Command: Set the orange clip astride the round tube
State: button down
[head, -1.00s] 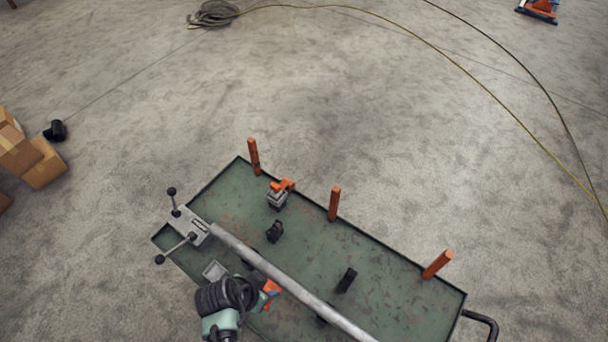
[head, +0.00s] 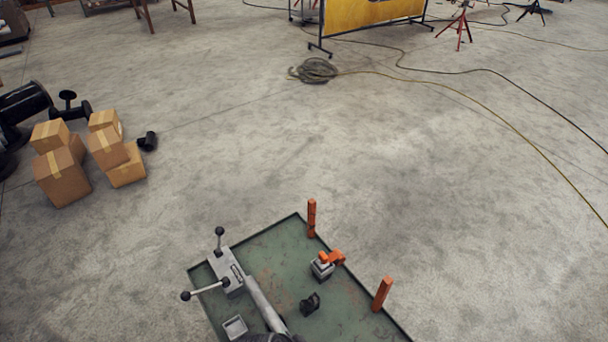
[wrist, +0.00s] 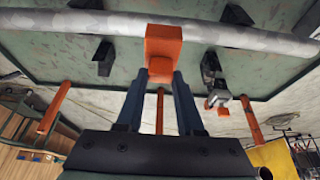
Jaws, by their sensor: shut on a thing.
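The orange clip (wrist: 163,47) is between the blue fingertips of my gripper (wrist: 161,77) in the wrist view, and the jaws are shut on it. The clip overlaps the grey round tube (wrist: 235,36) in that view. I cannot tell whether it sits around the tube or only in front of it. In the head view the tube (head: 264,303) runs from the grey clamp block down to the bottom edge. The clip is hidden there, and only a dark bit of my arm shows at the bottom edge.
The green table (head: 275,252) carries orange posts (head: 382,294), a black bracket (head: 310,304), a grey block with an orange top (head: 323,268), a small grey tray (head: 235,327) and a clamp with black-knobbed levers (head: 213,287). Cardboard boxes (head: 62,178) stand left on open floor.

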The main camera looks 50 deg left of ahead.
jog(key=shift+f+b, duration=2.15)
jog(key=shift+f, duration=0.7)
jog(key=shift+f, duration=0.15)
jog(key=shift+c, duration=2.3)
grip_release()
jog(key=v, duration=1.3)
